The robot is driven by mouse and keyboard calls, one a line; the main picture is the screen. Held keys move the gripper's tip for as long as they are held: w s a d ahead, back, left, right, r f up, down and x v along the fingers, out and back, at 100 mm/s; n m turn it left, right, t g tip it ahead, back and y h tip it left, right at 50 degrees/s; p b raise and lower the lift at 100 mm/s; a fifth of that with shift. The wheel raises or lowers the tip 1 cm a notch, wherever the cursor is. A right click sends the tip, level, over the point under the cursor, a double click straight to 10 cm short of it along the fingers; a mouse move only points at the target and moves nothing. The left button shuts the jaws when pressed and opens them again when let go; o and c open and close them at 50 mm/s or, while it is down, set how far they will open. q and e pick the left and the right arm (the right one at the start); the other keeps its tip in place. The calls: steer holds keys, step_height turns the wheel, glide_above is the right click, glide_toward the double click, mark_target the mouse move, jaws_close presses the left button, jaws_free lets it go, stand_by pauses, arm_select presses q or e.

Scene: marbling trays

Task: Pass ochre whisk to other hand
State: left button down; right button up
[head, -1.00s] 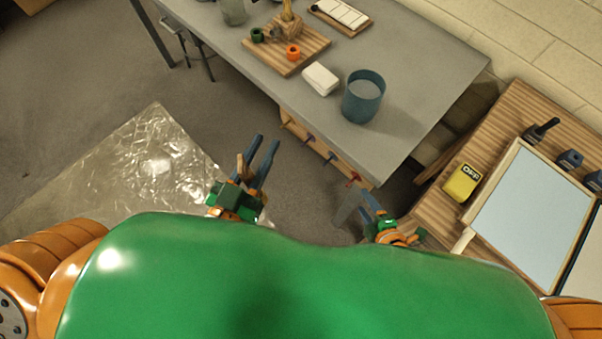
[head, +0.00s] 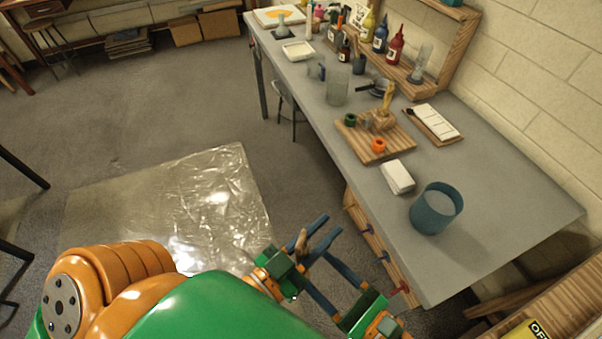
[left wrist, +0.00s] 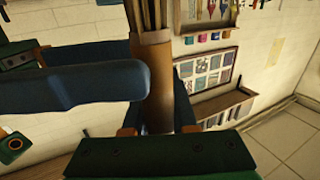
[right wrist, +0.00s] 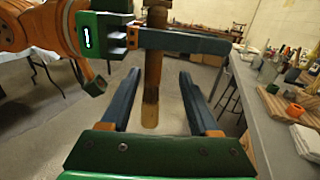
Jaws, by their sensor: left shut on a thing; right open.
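The ochre whisk (head: 302,241) is held by my left gripper (head: 331,225), which is shut on it. In the left wrist view its brown handle (left wrist: 154,80) stands between the fingers, with bristles at the top edge. In the right wrist view the handle (right wrist: 151,85) hangs down from my left gripper's blue finger (right wrist: 185,41). My right gripper (head: 320,271) is open close to the left one. In the right wrist view its fingers appear on either side of the handle's lower end; the handle touches neither finger. The bristles are mostly hidden in the head view.
A grey table (head: 500,225) stands to the right, with a blue cup (head: 436,208), a white block (head: 398,177) and a wooden board (head: 352,136) near its front. A clear plastic sheet (head: 150,205) lies on the floor to the left. Open floor lies between.

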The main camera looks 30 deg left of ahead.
steer(key=x, duration=0.6)
steer(key=shift+d, duration=0.1)
steer(key=shift+w, duration=0.1)
jaws_close()
arm_select(q)
steer(key=c, duration=0.6)
jaws_free()
steer(key=shift+c, duration=0.2)
